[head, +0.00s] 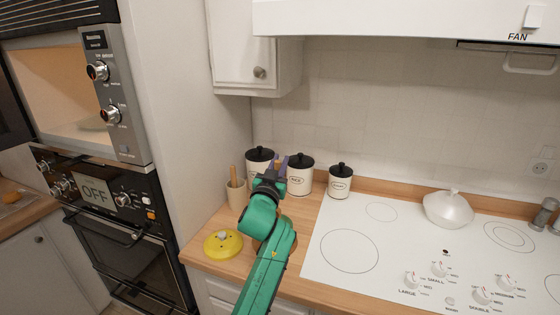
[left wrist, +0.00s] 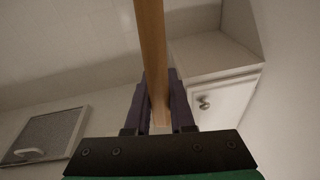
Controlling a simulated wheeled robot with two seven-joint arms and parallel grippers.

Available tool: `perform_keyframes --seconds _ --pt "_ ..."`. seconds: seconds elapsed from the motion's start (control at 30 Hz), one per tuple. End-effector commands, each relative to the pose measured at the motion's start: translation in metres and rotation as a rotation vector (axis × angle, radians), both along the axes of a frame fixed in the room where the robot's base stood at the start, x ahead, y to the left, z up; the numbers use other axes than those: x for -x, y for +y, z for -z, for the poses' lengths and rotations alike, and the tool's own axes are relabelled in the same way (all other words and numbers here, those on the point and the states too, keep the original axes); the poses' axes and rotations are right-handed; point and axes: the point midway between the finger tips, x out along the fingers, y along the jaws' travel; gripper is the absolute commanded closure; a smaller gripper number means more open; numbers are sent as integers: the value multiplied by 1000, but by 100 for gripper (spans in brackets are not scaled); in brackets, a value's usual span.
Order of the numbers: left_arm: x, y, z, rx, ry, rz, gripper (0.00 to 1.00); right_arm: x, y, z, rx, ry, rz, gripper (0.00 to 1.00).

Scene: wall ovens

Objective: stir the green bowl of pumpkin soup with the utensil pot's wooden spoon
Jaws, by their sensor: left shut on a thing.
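My left gripper (head: 271,172) is in front of the canisters, just right of the utensil pot. In the left wrist view its two dark purple fingers (left wrist: 157,100) are shut on a wooden handle (left wrist: 151,38), likely the wooden spoon's. The handle runs up past the fingertips; its other end is out of sight. In the head view the arm hides what is held. The beige utensil pot (head: 237,196) stands on the wooden counter with a wooden stick (head: 233,174) upright in it. I see no green bowl of soup. My right gripper is not in view.
Several black-lidded white canisters (head: 340,184) line the wall. The white cooktop (head: 320,255) carries a white lidded pot (head: 448,210). A microwave (head: 52,108) stands open above the oven (head: 124,250). An upper cabinet (head: 238,50) hangs overhead.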

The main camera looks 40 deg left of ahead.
Motion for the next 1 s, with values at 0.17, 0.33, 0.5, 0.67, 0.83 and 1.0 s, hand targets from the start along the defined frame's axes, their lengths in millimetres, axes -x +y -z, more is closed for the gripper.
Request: perform_keyframes --seconds 0.17,0.33,0.5,0.67,0.83,1.0 --pt "3 -3 22 2 -1 0 100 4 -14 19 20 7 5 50" --pt "0 0 39 2 0 0 100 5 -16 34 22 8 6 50" --pt "-2 2 55 2 -1 0 100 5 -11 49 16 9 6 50" --pt "-4 5 71 2 0 -1 100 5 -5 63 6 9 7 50" --pt "-6 7 81 2 -1 -1 100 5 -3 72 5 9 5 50" --pt "-7 7 82 1 -2 0 100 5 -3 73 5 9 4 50"
